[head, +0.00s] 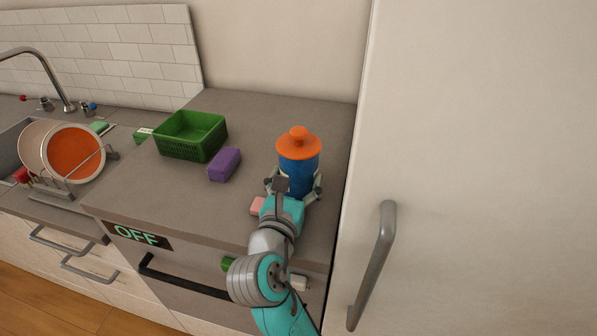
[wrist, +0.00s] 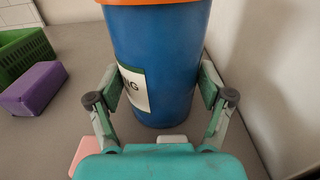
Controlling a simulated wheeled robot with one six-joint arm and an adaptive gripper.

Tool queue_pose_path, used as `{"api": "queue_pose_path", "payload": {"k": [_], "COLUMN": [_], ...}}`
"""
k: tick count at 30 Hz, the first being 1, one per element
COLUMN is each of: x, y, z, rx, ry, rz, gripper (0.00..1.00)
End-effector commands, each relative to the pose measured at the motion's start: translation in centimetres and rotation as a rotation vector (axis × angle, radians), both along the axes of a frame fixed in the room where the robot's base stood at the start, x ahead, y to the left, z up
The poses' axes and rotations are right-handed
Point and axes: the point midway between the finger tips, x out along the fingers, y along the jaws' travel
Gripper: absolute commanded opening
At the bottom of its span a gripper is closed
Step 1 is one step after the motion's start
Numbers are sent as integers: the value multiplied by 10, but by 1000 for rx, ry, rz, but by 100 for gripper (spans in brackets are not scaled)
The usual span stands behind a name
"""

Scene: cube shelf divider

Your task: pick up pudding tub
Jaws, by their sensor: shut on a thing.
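The pudding tub (head: 297,171) is a blue cylinder with an orange knobbed lid, upright at the right end of the grey counter. In the wrist view the tub (wrist: 165,60) fills the middle, with part of a white label showing and its top cut off. My gripper (head: 294,187) is around the tub from the front. In the wrist view my gripper's fingers (wrist: 160,88) press on its left and right sides, shut on it. The tub's base appears at counter level; I cannot tell whether it is clear of the surface.
A green basket (head: 190,135) and a purple block (head: 224,164) stand left of the tub. A pink block (head: 257,206) lies close by my gripper. A tall white cabinet (head: 470,150) borders the counter on the right. A dish rack with plates (head: 75,153) is at far left.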

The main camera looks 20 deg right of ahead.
Motion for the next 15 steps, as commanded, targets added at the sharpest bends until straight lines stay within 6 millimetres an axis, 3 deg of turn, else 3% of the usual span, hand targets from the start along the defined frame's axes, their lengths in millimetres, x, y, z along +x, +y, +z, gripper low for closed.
{"api": "queue_pose_path", "payload": {"k": [8,15], "x": [0,0], "y": [0,0], "z": [10,51], "rx": [1,3], "ry": [-5,-8], "rz": [-1,0], "gripper": [24,24]}}
